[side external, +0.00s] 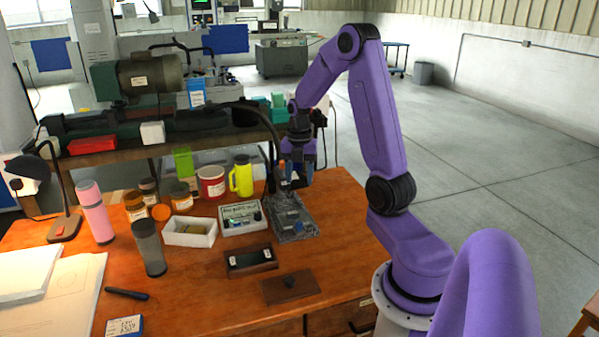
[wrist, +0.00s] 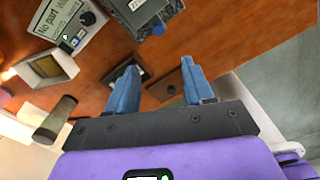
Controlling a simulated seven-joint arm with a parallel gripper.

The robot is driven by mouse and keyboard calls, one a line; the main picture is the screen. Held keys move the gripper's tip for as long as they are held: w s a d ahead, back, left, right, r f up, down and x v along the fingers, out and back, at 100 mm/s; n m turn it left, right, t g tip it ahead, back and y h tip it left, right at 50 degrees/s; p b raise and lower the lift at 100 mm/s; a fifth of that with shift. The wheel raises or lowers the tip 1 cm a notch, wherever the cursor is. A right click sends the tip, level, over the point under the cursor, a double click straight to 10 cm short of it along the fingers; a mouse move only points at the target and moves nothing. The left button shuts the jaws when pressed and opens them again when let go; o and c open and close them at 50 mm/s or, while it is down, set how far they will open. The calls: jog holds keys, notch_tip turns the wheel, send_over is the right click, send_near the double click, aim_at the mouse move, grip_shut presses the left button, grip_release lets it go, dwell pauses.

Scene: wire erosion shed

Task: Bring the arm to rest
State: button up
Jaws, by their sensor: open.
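My gripper (side external: 297,170) has blue fingers and is raised over the back right part of the orange wooden table (side external: 210,268). It hangs above a grey metal block-like fixture (side external: 292,222). In the wrist view the two blue fingers of my gripper (wrist: 155,88) stand wide apart with nothing between them but the table and dark wooden pieces below. My purple arm reaches up from its base at the table's right edge and bends down to the gripper.
A white-labelled box (side external: 241,217), a white tray (side external: 190,232), a dark wooden box (side external: 250,260) and a brown board with a dark knob (side external: 290,287) lie nearby. A yellow jug (side external: 241,177) and a red tin (side external: 211,184) stand behind. A black curved lamp arm rises close to the gripper's left.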

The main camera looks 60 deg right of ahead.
jog(key=shift+r, duration=0.5)
jog(key=shift+a, duration=0.1)
jog(key=s+a+r+m, duration=0.1)
jog(key=a+r+m, duration=0.1)
jog(key=a, duration=0.8)
jog(key=s+a+r+m, duration=0.2)
jog(key=a, duration=0.8)
jog(key=s+a+m, duration=0.2)
jog(key=s+a, duration=0.3)
jog(key=s, duration=0.4)
jog(key=s+a+r+m, duration=0.1)
jog(key=s+a+m, duration=0.2)
jog(key=s+a, duration=0.2)
jog(key=s, duration=0.3)
jog(key=shift+s+a+r, duration=0.25)
jog(key=shift+s+a, duration=0.1)
jog(key=shift+a, duration=0.05)
